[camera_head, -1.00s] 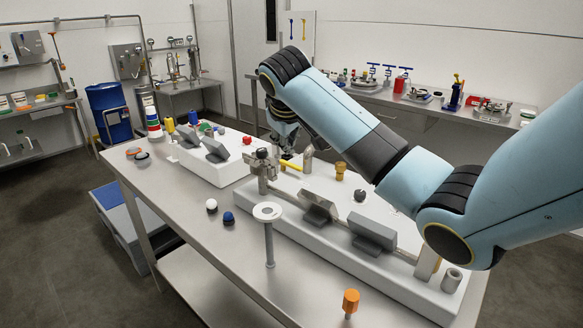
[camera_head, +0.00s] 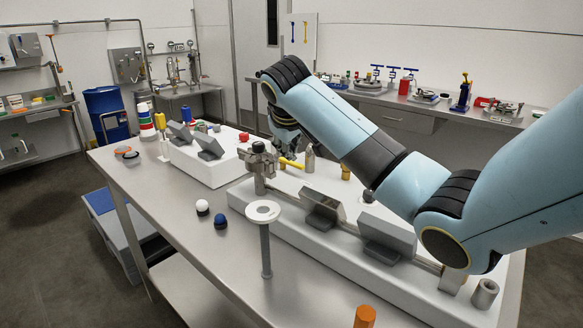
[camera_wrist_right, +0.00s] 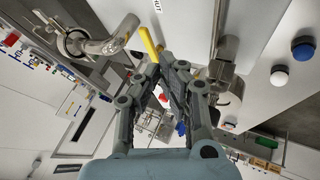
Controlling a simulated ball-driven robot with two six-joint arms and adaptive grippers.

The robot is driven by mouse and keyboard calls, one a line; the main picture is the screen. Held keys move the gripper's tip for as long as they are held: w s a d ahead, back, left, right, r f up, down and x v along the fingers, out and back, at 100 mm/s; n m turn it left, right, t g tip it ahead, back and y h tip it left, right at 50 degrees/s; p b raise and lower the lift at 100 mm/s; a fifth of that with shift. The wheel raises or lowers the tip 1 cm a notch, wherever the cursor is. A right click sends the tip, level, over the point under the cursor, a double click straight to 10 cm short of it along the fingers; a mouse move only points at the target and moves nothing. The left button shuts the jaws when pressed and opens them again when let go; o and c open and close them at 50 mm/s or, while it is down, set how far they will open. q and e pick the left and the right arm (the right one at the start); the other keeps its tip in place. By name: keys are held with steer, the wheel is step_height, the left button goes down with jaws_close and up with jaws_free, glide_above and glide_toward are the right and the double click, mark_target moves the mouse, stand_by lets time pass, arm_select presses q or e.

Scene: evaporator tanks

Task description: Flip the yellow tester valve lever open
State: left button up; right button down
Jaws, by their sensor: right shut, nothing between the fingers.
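The yellow tester valve lever (camera_head: 291,163) is a slim bar beside the metal valve fitting (camera_head: 258,160) on the white bench unit. In the right wrist view the lever (camera_wrist_right: 150,43) slants down toward my fingertips. My right gripper (camera_wrist_right: 169,62) is shut and empty, its tips close beside the lever's lower end; I cannot tell whether they touch it. In the head view my right gripper (camera_head: 290,146) hangs just above and behind the lever, partly hidden by my own arm. My left gripper is not in view.
A white disc on a post (camera_head: 263,212) stands in front of the valve. Grey display boxes (camera_head: 323,208) line the unit. White (camera_head: 202,206) and blue (camera_head: 221,221) knobs sit at the table's left side. A curved metal pipe (camera_wrist_right: 112,42) is near my gripper in the wrist view.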

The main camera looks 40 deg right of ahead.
mark_target(303, 165)
steer(key=x, duration=0.9)
steer(key=shift+w+d+f, duration=0.1)
steer(key=shift+d+f, duration=0.05)
steer(key=shift+f, duration=0.2)
steer(key=shift+d+n+p, duration=0.2)
steer(key=shift+n+p, duration=0.1)
steer(key=shift+p, duration=0.05)
steer(key=shift+s+d+r+n+t+y+p, duration=0.1)
steer(key=shift+s+d+n+t+y+p, duration=0.15)
steer(key=shift+d+n+t+y+p, duration=0.3)
steer(key=shift+d+n+p, duration=0.2)
steer(key=shift+n+p, duration=0.35)
steer(key=shift+p, duration=0.05)
steer(key=shift+s+d+y+p, duration=0.1)
steer(key=shift+d+y+p, duration=0.15)
steer(key=shift+d+p, duration=0.35)
steer(key=shift+d, duration=0.35)
